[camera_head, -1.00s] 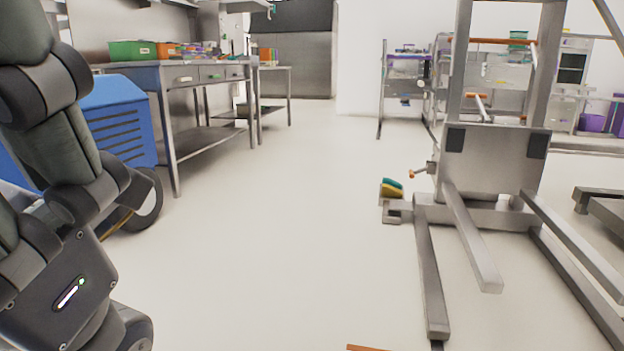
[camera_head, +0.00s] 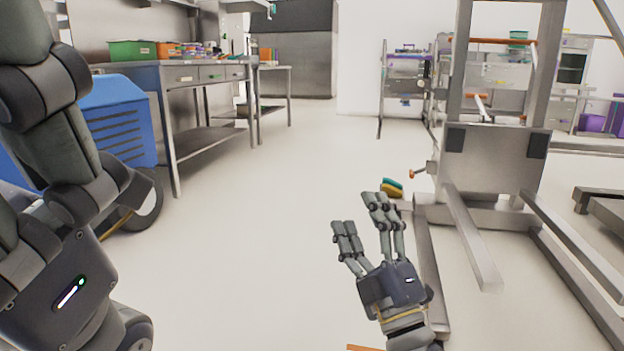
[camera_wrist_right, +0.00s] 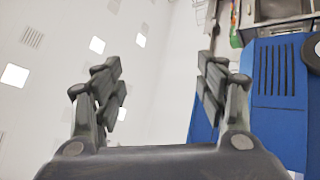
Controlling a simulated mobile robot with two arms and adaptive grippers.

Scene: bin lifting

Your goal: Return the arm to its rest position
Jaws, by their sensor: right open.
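My right gripper (camera_head: 360,212) is in the lower right middle of the head view, fingers pointing up and away, spread apart and empty. In the right wrist view (camera_wrist_right: 157,78) its two fingers also stand apart with nothing between them. A dark grey arm of mine fills the left edge of the head view, and its gripper is out of the picture. A metal bin lifter (camera_head: 492,165) stands just beyond and to the right of my right gripper, with bare forks. I cannot tell whether the gripper touches its leg; the hand overlaps that leg in the picture.
A blue wheeled unit (camera_head: 115,122) stands at the left beside a steel workbench (camera_head: 200,75) with a green bin (camera_head: 132,50) and other boxes on it. A yellow and green item (camera_head: 391,188) is at the lifter's left side. The floor (camera_head: 270,220) in the middle is clear.

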